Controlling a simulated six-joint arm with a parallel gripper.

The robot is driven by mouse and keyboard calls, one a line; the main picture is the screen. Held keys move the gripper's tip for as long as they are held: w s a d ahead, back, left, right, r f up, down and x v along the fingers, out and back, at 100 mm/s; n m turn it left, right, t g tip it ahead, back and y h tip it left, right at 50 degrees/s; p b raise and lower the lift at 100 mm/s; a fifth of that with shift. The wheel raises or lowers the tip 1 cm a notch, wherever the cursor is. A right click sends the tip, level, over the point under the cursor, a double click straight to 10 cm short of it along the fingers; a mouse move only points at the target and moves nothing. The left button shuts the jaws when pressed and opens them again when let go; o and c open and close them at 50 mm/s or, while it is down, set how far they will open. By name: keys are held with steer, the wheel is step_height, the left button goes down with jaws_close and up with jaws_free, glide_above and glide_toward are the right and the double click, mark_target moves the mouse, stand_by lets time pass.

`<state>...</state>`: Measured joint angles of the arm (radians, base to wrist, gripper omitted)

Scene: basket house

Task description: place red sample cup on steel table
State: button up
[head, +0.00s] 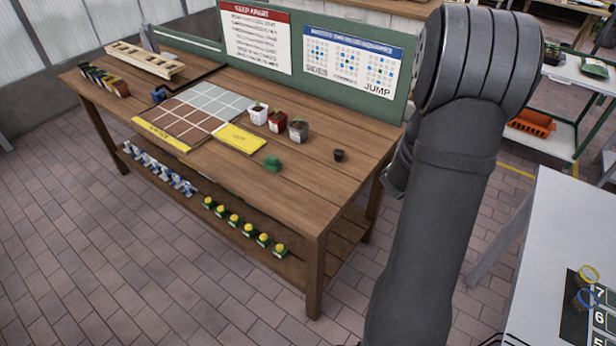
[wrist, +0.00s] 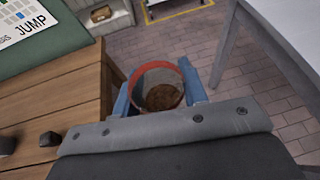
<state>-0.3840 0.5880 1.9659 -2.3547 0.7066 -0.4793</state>
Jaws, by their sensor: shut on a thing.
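The red sample cup (wrist: 160,89) shows in the wrist view, with a red rim and brown inside. My gripper (wrist: 159,92) has a blue finger on either side of the cup and is shut on it. The cup is in the air over the gap between the wooden bench and a pale grey table. In the head view my arm hides the gripper and cup. The steel table appears to be the pale grey table (head: 550,220) at the right of the head view; its edge also shows at the upper right of the wrist view (wrist: 285,25).
A black numbered board (head: 574,322) on the grey table carries a yellow-rimmed ring or cup (head: 588,274) and a blue one (head: 583,298). The wooden bench (head: 330,190) holds pots and a green item (head: 272,164). The grey table's middle looks clear.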

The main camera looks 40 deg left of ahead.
steer(key=s+a+f+n+y, duration=0.1)
steer(key=s+a, duration=0.3)
steer(key=a, duration=0.7)
steer(key=s+a+f+n+y, duration=0.1)
steer(key=s+a+n+y, duration=0.1)
steer(key=a, duration=0.9)
steer(key=shift+s+a+f+y, duration=0.15)
steer(key=shift+s+y, duration=0.25)
steer(key=shift+s, duration=0.5)
glide_above(307, 177)
step_height(307, 177, down, 7)
steer(key=shift+w+a+f, duration=0.1)
steer(key=shift+w, duration=0.05)
steer(key=shift+f, duration=1.7)
steer(key=shift+f, duration=0.1)
steer(key=o, duration=1)
steer(key=shift+f, duration=0.1)
steer(key=shift+c, duration=0.2)
